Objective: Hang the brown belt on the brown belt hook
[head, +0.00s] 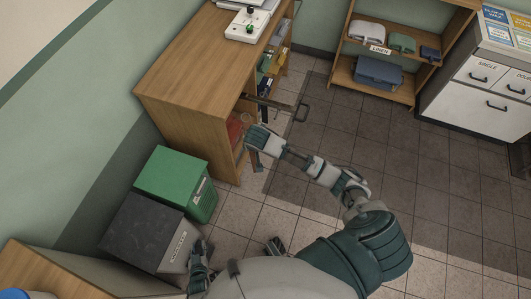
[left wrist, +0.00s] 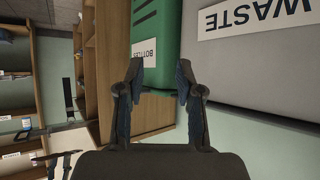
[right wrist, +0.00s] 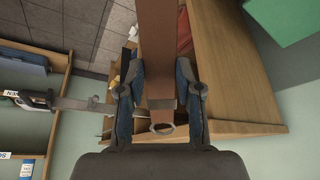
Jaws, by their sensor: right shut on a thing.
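The brown belt (right wrist: 160,40) is a flat strap with a metal ring buckle (right wrist: 163,127) near my palm in the right wrist view. My right gripper (right wrist: 159,78) is shut on the belt, with the strap running between its fingers. In the head view my right gripper (head: 256,156) is beside the wooden desk, below a projecting bar-like hook (head: 270,103). The hook also shows as a metal bar (right wrist: 68,104) left of the gripper in the right wrist view, apart from the belt. My left gripper (left wrist: 160,78) is open and empty, facing the bins.
The wooden desk (head: 180,98) has open shelves with coloured items. A green bottles bin (head: 172,172) and a grey waste bin (head: 140,231) stand by the left wall. A wooden shelf unit (head: 390,82) and white drawers (head: 480,95) stand behind. The tiled floor (head: 390,150) is clear.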

